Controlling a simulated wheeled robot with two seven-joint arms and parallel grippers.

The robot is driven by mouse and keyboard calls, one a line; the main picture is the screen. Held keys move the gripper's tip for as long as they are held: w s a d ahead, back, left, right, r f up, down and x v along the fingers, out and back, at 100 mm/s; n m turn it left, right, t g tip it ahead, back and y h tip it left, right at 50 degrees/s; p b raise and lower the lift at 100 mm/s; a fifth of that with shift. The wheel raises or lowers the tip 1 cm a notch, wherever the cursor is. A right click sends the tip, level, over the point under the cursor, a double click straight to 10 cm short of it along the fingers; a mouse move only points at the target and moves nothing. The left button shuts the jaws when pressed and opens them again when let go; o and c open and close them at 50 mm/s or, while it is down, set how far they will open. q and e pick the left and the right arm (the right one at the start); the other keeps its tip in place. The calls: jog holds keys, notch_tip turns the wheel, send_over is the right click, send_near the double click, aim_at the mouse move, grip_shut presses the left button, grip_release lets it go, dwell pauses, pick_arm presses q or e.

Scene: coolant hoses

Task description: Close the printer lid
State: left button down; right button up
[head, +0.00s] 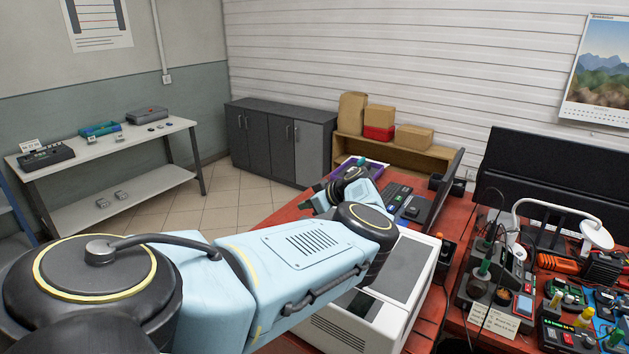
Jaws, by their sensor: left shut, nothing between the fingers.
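The white printer (385,318) stands on the red-brown bench at the lower middle, partly behind my left arm. A grey panel (408,262) shows on its top right side, and a dark recess shows at its left beneath my arm. My arm hides much of its top, so I cannot tell how far the lid is open. My left arm stretches over the printer from the left. My left gripper (318,196) is beyond the printer, near the bench's far left edge, shut and empty. My right gripper is not in view.
A laptop (448,190) stands open behind the printer, near a purple tray (362,166). A soldering station (490,282), a white lamp (597,235) and small tools crowd the right side. A dark cabinet (280,142) and a side table (110,144) stand farther back; the floor between is clear.

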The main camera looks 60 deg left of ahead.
aim_at(300, 222)
pick_arm(q)
jog(key=f, duration=0.1)
jog(key=f+h, duration=0.1)
jog(key=f, duration=0.1)
jog(key=shift+s+a+f+t, duration=0.15)
jog(key=shift+a+f+t, duration=0.15)
jog(key=shift+a+f, duration=0.1)
jog(key=shift+f+h+b, duration=0.35)
jog(key=shift+f+h, duration=0.1)
jog(key=shift+h, duration=0.05)
jog(key=shift+s+f, duration=0.1)
jog(key=shift+f, duration=0.05)
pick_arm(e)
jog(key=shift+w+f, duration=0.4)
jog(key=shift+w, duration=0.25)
